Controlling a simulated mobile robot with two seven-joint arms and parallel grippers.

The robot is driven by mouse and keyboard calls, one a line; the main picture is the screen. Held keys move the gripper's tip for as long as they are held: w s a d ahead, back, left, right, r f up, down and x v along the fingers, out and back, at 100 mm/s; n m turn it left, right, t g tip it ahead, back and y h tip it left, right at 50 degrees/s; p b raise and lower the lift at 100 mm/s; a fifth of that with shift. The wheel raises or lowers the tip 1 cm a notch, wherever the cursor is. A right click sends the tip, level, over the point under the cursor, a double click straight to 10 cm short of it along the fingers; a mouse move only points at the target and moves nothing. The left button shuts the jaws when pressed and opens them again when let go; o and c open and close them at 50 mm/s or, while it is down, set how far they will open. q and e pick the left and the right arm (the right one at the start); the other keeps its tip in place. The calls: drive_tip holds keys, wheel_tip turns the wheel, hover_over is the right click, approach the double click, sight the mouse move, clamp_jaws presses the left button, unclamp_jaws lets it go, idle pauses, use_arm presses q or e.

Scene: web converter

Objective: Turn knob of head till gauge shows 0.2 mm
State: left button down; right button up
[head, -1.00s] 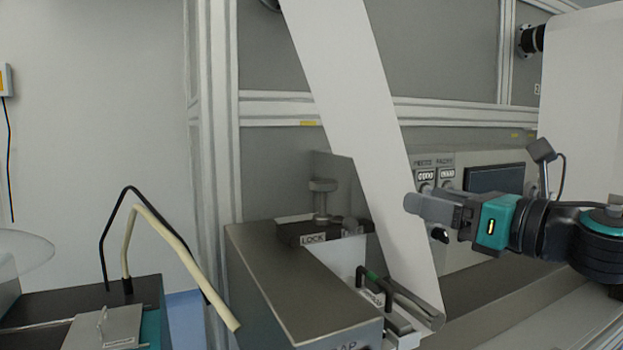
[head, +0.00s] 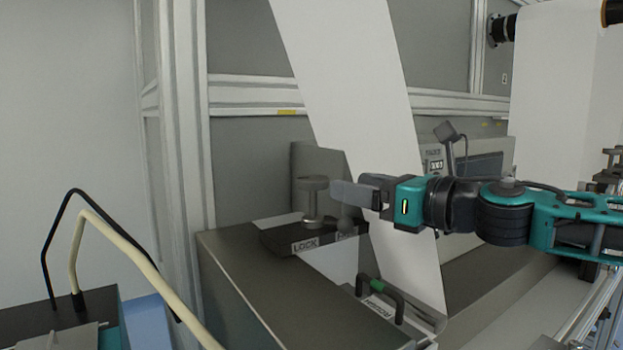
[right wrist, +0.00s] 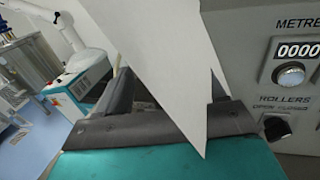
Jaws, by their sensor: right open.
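A grey metal knob (head: 312,186) stands upright on a dark block with a LOCK label, on top of the grey metal head housing (head: 235,262). My right gripper (head: 342,193) is open and comes in from the right in front of the white web, its fingertips close to the right side of the knob. A gap between them is hard to judge. The right wrist view shows the two dark fingers apart with white web between them; the knob does not show there. No gauge reading is legible. My left gripper is not in view.
The white web (head: 350,100) runs down steeply behind my right gripper. A panel with a METRE counter (right wrist: 297,49) and a ROLLERS switch (right wrist: 276,128) is at the right. A cream tube (head: 130,255) arches at left.

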sight(325, 181)
drive_tip(key=x, duration=0.9)
drive_tip(key=shift+w+a, duration=0.25)
drive_tip(key=shift+w, duration=0.05)
drive_tip(key=shift+c, duration=0.5)
drive_tip(key=c, duration=0.6)
